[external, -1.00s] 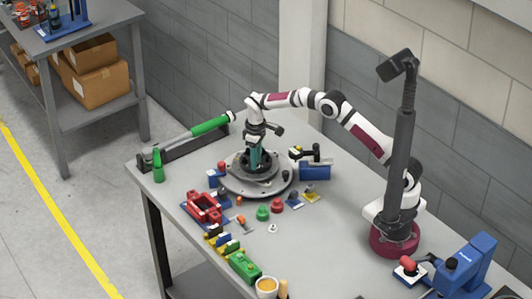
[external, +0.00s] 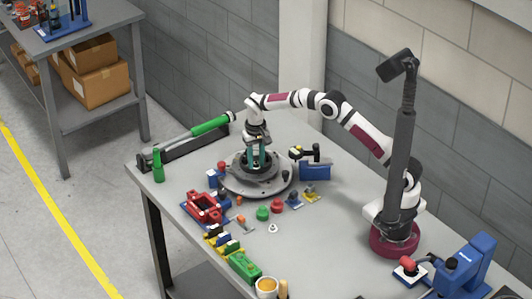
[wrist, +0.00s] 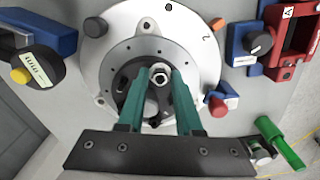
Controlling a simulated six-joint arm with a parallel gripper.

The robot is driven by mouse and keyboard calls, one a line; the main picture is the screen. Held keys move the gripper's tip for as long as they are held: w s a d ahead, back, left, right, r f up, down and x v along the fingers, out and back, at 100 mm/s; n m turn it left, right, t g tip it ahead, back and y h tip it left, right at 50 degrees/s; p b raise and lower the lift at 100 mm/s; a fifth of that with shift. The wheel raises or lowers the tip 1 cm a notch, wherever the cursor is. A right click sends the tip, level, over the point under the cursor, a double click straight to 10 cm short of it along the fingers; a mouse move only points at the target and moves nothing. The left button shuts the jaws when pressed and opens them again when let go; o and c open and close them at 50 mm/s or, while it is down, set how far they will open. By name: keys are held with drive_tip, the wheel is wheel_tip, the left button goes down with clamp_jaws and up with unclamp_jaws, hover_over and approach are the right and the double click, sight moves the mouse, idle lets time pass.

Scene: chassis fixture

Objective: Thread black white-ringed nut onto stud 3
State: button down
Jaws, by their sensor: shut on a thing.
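My gripper (wrist: 159,74) has two teal fingers and points down over the middle of the round grey chassis fixture (wrist: 205,75). Its fingertips are closed around a small nut with a pale ring and dark centre (wrist: 160,75), which looks like the black white-ringed nut. In the external view my gripper (external: 259,165) stands over the dark hub of the fixture (external: 238,188). The nut is hidden there. Stud 3 cannot be picked out, and I cannot tell whether the nut touches a stud. A "2" shows on the fixture's rim in the wrist view.
A black rack with a green-handled tool (external: 208,126) lies behind.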

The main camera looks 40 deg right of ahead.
drive_tip(key=m, duration=0.5)
drive_tip(key=shift+d+f+m, duration=0.1)
drive_tip(key=shift+m, duration=0.3)
drive_tip(key=c, duration=0.5)
unclamp_jaws()
wheel_tip(320, 180, up, 8)
drive_tip(key=shift+f, duration=0.25)
drive_tip(key=shift+r, duration=0.3)
